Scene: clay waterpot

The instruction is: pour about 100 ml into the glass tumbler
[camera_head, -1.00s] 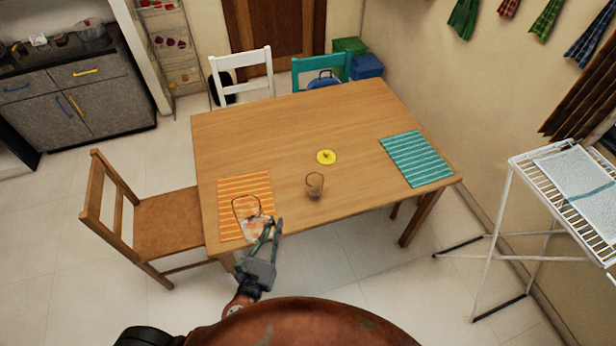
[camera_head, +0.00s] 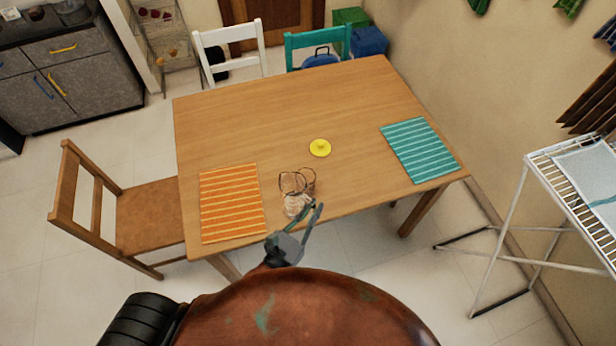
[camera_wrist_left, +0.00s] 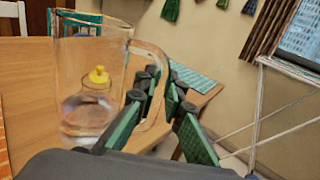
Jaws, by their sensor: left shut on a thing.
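A clear glass jug with a loop handle (camera_head: 295,207) is held by my left gripper (camera_head: 311,206) near the front of the wooden table. The gripper is shut on the jug's handle. In the left wrist view the jug (camera_wrist_left: 72,50) looks roughly upright, with the fingers (camera_wrist_left: 160,82) at its handle. Something clear, perhaps water, shows low in it. The glass tumbler (camera_head: 310,186) is just behind and right of the jug and partly overlapped by it; I cannot tell whether they touch. My right gripper is not in view.
A yellow lid (camera_head: 320,148) lies on the table (camera_head: 240,125) beyond the tumbler. An orange striped mat (camera_head: 230,203) is at left, a teal one (camera_head: 420,150) at right. The table's back half is clear. Chairs stand at the left and far sides.

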